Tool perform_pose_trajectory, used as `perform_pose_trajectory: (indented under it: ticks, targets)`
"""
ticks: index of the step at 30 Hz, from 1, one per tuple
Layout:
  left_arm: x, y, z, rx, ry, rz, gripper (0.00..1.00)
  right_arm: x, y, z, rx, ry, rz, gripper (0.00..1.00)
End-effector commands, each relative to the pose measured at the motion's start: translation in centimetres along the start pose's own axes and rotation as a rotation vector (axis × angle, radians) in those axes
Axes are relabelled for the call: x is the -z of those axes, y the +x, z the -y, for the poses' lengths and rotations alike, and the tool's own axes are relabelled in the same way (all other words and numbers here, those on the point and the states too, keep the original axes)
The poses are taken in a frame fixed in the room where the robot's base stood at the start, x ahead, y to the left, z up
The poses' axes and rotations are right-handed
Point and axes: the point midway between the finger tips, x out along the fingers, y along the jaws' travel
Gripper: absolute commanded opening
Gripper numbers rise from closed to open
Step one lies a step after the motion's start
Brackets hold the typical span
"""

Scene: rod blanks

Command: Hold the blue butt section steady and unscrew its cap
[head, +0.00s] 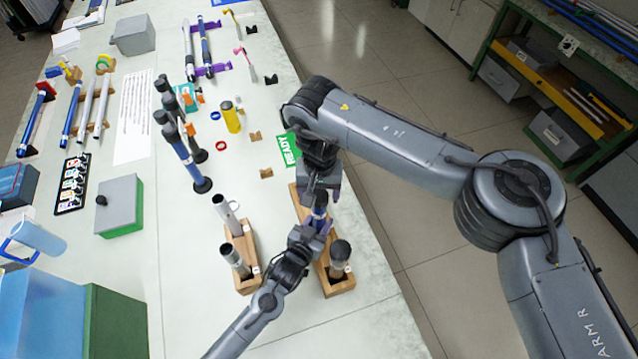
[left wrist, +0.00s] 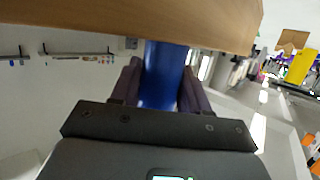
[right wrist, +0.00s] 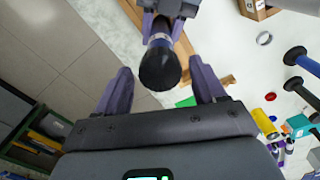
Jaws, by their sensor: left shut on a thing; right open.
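The blue butt section (left wrist: 163,75) stands between the two purple fingers of my left gripper (left wrist: 160,82), which is shut on it. In the head view only a short piece of the section (head: 320,212) shows between my grippers. Its black cap (right wrist: 160,68) faces the camera in the right wrist view, with a strip of blue and a pale ring behind it. My right gripper (right wrist: 162,84) is open, its fingers on either side of the cap and apart from it. In the head view my right gripper (head: 320,190) is just above my left one.
A wooden holder (head: 342,288) lies under my grippers, with a dark-topped grey tube (head: 340,258) at its near end. A second wooden holder (head: 240,258) with two metal tubes stands to the left. Dark-capped blue rods (head: 187,160) stand upright farther left. The table's right edge is close.

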Motion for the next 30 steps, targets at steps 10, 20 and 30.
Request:
perform_pose_trajectory:
  ticks: [10,20,30]
  targets:
    - [-0.02,0.0,0.0,0.0,0.0,0.0,0.0,0.01,0.64,0.03,0.001,-0.001,-0.001,0.7]
    - [-0.03,0.0,0.01,0.0,0.0,0.0,0.0,0.0,0.63,0.03,0.001,-0.001,-0.001,0.3]
    - [-0.03,0.0,0.0,0.0,0.0,0.001,0.0,0.0,0.63,0.04,0.001,-0.132,0.0,0.12]
